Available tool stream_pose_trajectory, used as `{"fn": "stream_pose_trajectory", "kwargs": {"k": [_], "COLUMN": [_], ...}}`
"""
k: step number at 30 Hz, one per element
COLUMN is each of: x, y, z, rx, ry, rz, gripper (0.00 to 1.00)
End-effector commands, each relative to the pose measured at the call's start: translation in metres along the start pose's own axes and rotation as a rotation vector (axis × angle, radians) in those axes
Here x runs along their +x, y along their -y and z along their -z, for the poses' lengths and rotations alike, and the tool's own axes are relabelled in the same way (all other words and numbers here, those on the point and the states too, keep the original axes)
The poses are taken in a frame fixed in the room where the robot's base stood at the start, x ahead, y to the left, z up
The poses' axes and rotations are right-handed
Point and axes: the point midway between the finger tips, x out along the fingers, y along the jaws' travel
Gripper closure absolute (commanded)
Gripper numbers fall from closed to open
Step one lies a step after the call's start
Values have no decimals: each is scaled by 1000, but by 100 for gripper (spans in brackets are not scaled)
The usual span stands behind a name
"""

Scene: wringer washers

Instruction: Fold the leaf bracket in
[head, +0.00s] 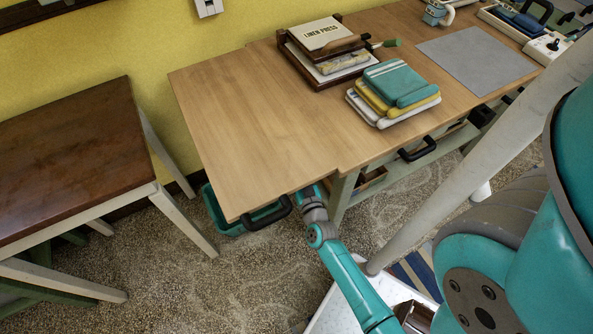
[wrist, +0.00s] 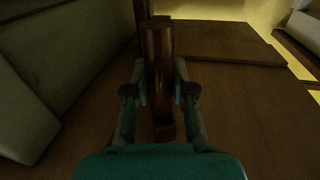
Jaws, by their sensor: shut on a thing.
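The raised leaf (head: 235,135) is the left part of the wooden table top in the head view, lying flat and level with the rest. It has a black handle (head: 267,214) on its front edge. My arm reaches under the leaf's front edge, and the leaf hides my gripper in that view. In the wrist view, my gripper (wrist: 159,92) has one finger on each side of a brown wooden bar, which I take as the leaf bracket (wrist: 158,58). The fingers are shut on it. The view is dark, and how the bracket meets the leaf is unclear.
A brown side table (head: 70,140) stands at the left, with a gap of floor between. A teal bin (head: 212,208) sits under the leaf. The linen press (head: 322,35) and folded cloths (head: 400,82) lie on the table top. The leaf's surface is clear.

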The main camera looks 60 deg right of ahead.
Motion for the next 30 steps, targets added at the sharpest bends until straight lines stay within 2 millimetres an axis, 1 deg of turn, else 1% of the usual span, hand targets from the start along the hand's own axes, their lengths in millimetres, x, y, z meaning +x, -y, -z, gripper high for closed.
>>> {"fn": "stream_pose_trajectory", "kwargs": {"k": [14, 15, 17, 18, 26, 30], "x": [0, 0, 0, 0, 0, -8], "y": [0, 0, 0, 0, 0, 0], "z": [0, 0, 0, 0, 0, -1], "rx": [0, 0, 0, 0, 0, 0], "ry": [-1, -1, -1, -1, 0, 2], "rz": [2, 2, 2, 2, 2, 3], "gripper": [100, 66, 51, 50, 50, 50]}}
